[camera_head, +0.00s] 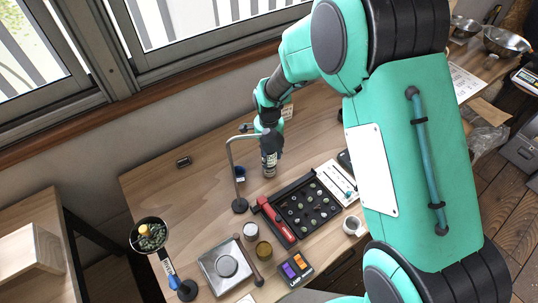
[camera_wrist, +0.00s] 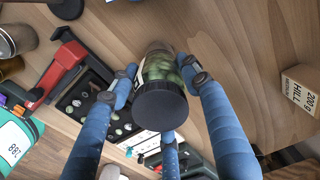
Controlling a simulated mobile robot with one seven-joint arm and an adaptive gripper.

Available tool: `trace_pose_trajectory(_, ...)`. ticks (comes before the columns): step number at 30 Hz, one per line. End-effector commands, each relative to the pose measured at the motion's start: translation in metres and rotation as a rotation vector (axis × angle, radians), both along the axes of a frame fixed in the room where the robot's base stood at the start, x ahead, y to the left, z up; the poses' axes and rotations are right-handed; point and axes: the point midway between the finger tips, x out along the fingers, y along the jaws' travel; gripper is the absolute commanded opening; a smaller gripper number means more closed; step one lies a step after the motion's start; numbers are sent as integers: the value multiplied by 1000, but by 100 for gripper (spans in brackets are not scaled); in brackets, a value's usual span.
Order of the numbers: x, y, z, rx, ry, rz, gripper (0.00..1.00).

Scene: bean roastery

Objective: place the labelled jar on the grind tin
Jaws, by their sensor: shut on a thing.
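The jar (camera_wrist: 160,95) has a dark lid, clear sides and green contents. A pale patch, perhaps its label, shows on its side in the wrist view. My gripper (camera_wrist: 158,88) has its blue fingers closed around it. In the head view my gripper (camera_head: 270,148) is over the back of the table, beside a bent metal stand; the jar is hard to make out there. Whether the jar touches the table is unclear. Two small tins stand at the front: a pale one (camera_head: 250,230) and an olive-gold one (camera_head: 264,251). I cannot tell which is the grind tin.
The bent stand (camera_head: 232,165) rises just left of my gripper. A dark sample tray (camera_head: 305,210) with a red tool (camera_head: 277,222) lies in front. A scale (camera_head: 228,265) is at front left. A small labelled box (camera_wrist: 301,88) stands to the right. The table's back left is mostly clear.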

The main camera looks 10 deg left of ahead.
Motion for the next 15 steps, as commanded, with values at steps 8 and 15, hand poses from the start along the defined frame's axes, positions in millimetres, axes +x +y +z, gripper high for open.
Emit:
trace_pose_trajectory(8,0,0,-1,0,0,0,66)
trace_pose_trajectory(15,0,0,-1,0,0,0,66)
